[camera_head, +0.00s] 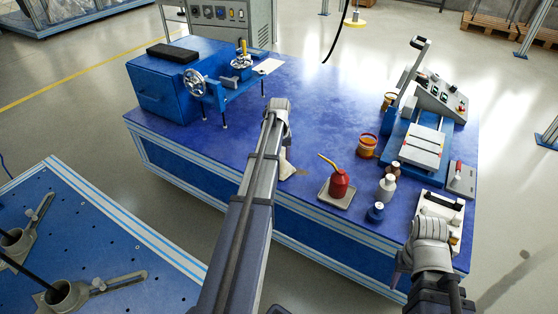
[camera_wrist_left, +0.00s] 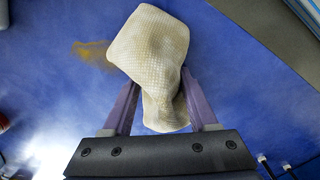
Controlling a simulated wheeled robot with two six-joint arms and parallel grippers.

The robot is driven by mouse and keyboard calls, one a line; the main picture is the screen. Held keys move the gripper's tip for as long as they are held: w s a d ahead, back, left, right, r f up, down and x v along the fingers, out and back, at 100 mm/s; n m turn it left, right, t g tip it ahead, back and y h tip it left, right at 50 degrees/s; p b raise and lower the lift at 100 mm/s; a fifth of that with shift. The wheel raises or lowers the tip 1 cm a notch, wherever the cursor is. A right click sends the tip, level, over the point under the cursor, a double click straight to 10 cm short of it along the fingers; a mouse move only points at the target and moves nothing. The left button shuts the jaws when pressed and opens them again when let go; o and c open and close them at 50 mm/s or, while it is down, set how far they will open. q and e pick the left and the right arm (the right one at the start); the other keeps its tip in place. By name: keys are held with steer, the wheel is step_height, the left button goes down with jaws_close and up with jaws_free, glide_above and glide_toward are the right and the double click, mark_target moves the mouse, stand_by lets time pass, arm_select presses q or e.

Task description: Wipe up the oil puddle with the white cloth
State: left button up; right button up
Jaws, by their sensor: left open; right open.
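The white cloth (camera_wrist_left: 152,55) is a crumpled, cream, textured bundle in the left wrist view. Its lower part lies between the fingers of my left gripper (camera_wrist_left: 160,85), whose jaws are open; I cannot tell whether they touch it. In the head view a piece of the cloth (camera_head: 287,163) shows beside my left arm, which hides the left gripper. The oil puddle (camera_wrist_left: 92,52) is a brownish-yellow smear on the blue table, just left of the cloth and partly covered by it in the wrist view. My right gripper (camera_head: 402,268) is open at the table's front right corner.
A blue machine (camera_head: 165,85) sits at the back left, another device (camera_head: 418,140) at the right. The table's middle is clear.

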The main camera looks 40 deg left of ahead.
arm_select(q)
jaws_close()
stand_by(0.6)
steer(key=shift+r, duration=0.1)
